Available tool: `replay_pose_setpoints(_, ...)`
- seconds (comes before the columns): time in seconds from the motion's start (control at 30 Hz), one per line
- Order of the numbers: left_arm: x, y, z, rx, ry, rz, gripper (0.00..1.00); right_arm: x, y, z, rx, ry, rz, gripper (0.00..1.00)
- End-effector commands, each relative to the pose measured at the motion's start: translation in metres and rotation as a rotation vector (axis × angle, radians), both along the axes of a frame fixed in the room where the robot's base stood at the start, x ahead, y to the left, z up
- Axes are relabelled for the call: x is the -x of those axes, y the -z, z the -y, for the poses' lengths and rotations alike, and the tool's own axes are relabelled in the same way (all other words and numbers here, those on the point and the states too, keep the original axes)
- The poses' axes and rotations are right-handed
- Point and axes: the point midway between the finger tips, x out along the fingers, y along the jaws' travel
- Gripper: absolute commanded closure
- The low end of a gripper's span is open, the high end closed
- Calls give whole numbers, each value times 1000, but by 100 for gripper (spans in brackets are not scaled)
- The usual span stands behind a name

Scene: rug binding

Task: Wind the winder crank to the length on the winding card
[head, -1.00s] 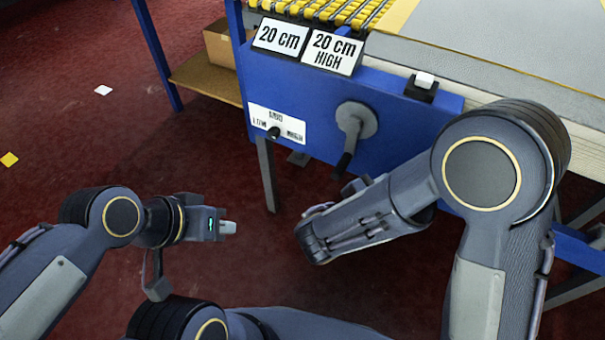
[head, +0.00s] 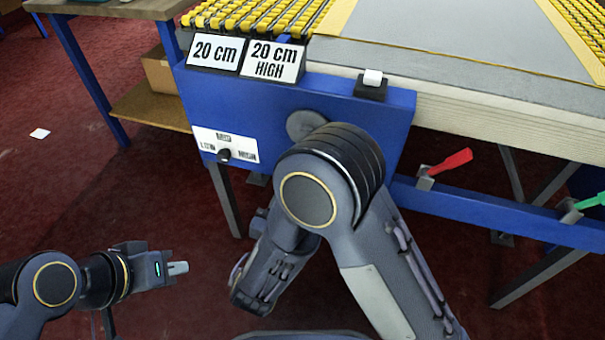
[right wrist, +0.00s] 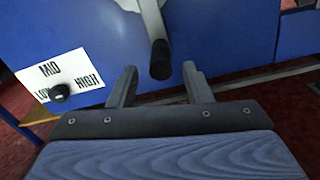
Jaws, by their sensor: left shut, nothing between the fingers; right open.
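The winding cards read "20 cm" (head: 215,51) and "20 cm HIGH" (head: 274,61) on top of the blue winder panel (head: 335,98). The crank's round grey hub (head: 304,123) shows in the head view; my right arm hides the rest. In the right wrist view the crank's grey arm (right wrist: 153,20) hangs down to a dark handle (right wrist: 160,58). My right gripper (right wrist: 160,72) is open, its fingers either side of the handle's lower end, apart from it. My left gripper (head: 178,268) is shut and empty, low at left, away from the panel.
A LOW/MID/HIGH plate (head: 242,143) with a black knob (head: 224,155) sits left of the crank. A white button (head: 373,77) stands on the panel's top. A red lever (head: 450,161) and a green lever (head: 590,201) are on the blue rail at right.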

Motion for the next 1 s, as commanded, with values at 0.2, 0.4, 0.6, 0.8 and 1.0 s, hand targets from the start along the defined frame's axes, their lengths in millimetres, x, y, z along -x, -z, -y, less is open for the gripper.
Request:
replay_pose_setpoints(0.2,0,8,0,0,0,0,100,-34,2,13,-5,7,1,55)
replay_pose_setpoints(0.4,0,13,0,0,0,0,100,-59,1,21,-3,5,1,55)
replay_pose_setpoints(0.6,0,13,0,0,0,0,100,-67,0,23,-1,2,0,55)
replay_pose_setpoints(0.8,0,13,0,0,0,0,100,-67,0,23,-1,2,0,55)
replay_pose_setpoints(1.0,0,13,0,0,0,0,100,-67,0,23,-1,2,0,81)
